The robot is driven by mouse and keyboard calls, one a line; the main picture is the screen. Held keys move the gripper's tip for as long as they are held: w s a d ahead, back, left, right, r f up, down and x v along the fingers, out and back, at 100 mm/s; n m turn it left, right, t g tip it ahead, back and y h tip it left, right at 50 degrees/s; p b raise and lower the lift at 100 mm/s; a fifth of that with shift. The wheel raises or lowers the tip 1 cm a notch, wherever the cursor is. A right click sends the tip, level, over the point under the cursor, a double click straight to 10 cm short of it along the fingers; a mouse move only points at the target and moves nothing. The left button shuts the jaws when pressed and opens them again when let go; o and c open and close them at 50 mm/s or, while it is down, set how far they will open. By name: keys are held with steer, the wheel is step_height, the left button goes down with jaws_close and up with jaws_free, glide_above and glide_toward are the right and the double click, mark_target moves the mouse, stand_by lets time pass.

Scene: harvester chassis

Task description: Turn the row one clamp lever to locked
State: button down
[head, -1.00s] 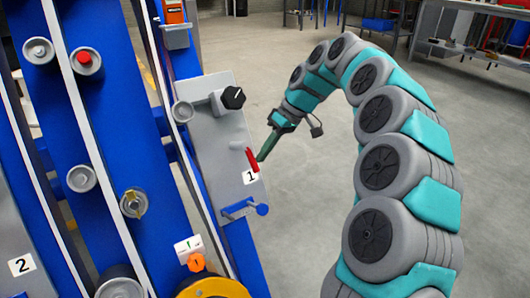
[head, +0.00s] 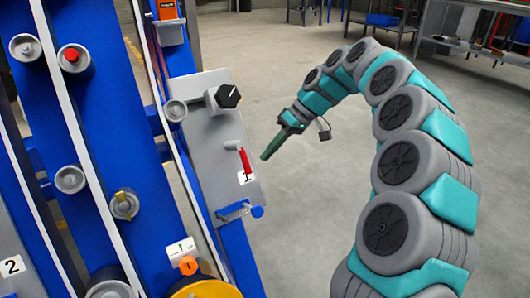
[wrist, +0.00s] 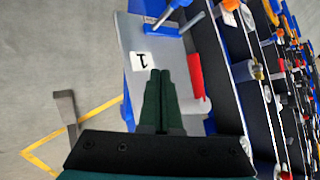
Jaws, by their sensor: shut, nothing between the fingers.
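The red clamp lever (head: 245,163) is on the grey panel (head: 208,133) of row one, beside the white label marked 1 (head: 241,180). It points down in the head view, its end over part of the label. In the wrist view the lever (wrist: 195,75) lies just right of the fingers, with its pale hub below it. My gripper (head: 265,157) is shut and empty, to the right of the lever. A small gap shows between them in the head view. I cannot tell the depth of that gap.
Blue chassis beams with several round fittings stand to the left. The floor right of the panel is open.

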steer(key=v, duration=0.9)
steer(key=s+a+r+m+h+p, duration=0.1)
steer(key=s+r+p, duration=0.25)
steer(key=s, duration=0.55)
steer(key=s+d+f+m+h+p, duration=0.1)
steer(key=s+d+f+m+h, duration=0.1)
steer(key=s, duration=0.8)
steer(key=s+d+f+m+h+p, duration=0.1)
steer(key=s+d+f, duration=0.4)
steer(key=s, duration=0.6)
steer(key=s+d+f+m+h+p, duration=0.1)
steer(key=s+d+f+m+h, duration=0.2)
steer(key=s, duration=0.8)
steer(key=shift+d+m, duration=1.1)
